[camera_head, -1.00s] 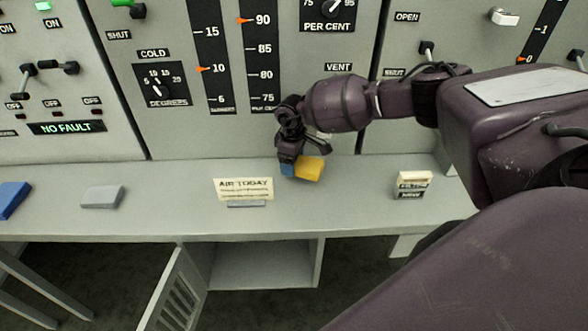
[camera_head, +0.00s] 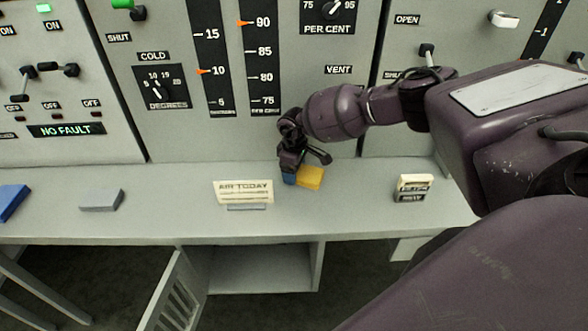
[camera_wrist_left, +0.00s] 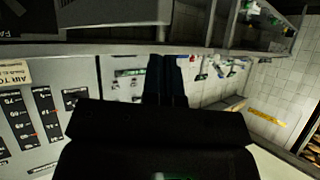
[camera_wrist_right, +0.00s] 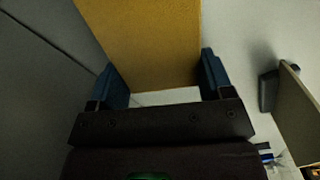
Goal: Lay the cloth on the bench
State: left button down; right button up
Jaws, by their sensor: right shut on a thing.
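The yellow block-like folded cloth (camera_head: 310,177) is at the bench (camera_head: 345,205), low at its surface near the panel foot; I cannot tell whether it fully rests there. My right gripper (camera_head: 296,178) is at its left side in the head view. In the right wrist view the cloth (camera_wrist_right: 150,45) lies between the two blue fingertips of my right gripper (camera_wrist_right: 163,80), which is shut on it. My left gripper (camera_wrist_left: 166,80) shows only in its own wrist view, with its fingers together and nothing seen between them.
An "AIR TODAY" card (camera_head: 243,191) stands left of the cloth. A grey block (camera_head: 101,200) and a blue item (camera_head: 12,202) lie farther left. A small cream-and-dark labelled block (camera_head: 413,188) stands to the right. The control panel (camera_head: 300,130) rises behind. Bench between cloth and labelled block is clear.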

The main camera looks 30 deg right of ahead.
jog(key=o, duration=1)
jog(key=shift+f, duration=0.1)
notch_tip(320, 180, up, 9)
jog(key=shift+r+p, duration=0.1)
jog(key=shift+p, duration=0.75)
pick_arm(q)
jog(key=shift+p+v, duration=0.55)
jog(key=shift+v, duration=0.25)
pick_arm(e)
notch_tip(320, 180, up, 3)
jog(key=shift+r, duration=0.1)
pick_arm(q)
jog(key=shift+w+a+r, duration=0.1)
jog(key=shift+w+r, duration=0.05)
jog(key=shift+r, duration=0.1)
